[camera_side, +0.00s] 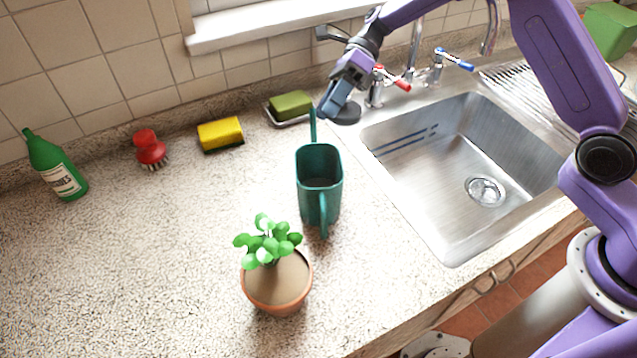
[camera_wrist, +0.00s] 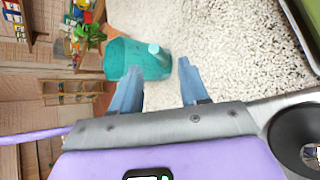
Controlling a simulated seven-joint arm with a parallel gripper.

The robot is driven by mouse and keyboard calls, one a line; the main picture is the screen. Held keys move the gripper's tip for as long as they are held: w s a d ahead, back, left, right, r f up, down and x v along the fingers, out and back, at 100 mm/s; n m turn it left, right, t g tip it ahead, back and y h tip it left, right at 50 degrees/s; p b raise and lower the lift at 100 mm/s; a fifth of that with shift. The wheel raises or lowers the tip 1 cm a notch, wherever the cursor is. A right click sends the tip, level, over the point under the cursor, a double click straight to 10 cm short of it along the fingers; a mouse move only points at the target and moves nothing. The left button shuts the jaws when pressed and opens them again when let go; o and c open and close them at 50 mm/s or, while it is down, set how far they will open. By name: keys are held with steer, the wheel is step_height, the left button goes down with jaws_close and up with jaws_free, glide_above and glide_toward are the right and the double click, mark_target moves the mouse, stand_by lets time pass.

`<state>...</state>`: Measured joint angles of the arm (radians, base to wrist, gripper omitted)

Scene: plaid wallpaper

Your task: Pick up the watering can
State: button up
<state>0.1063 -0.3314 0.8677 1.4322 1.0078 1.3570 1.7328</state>
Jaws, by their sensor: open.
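The watering can (camera_side: 320,183) is dark teal and stands upright on the speckled counter, just left of the sink. Its thin spout points toward the wall and its handle faces the front. My gripper (camera_side: 333,105) is above and behind the can in the side view, near the taps, apart from it. In the wrist view the can (camera_wrist: 138,60) lies ahead of my open gripper (camera_wrist: 158,82), mostly toward the left finger. Nothing is between the fingers.
A potted plant (camera_side: 278,283) stands in front of the can. The sink (camera_side: 470,150) with its taps (camera_side: 405,85) is to the right. A yellow sponge (camera_side: 220,133), green soap (camera_side: 291,104), red brush (camera_side: 149,147) and green bottle (camera_side: 55,165) line the wall.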

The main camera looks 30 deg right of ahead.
mark_target(314, 129)
steer(key=shift+x, duration=3.2)
jaws_close()
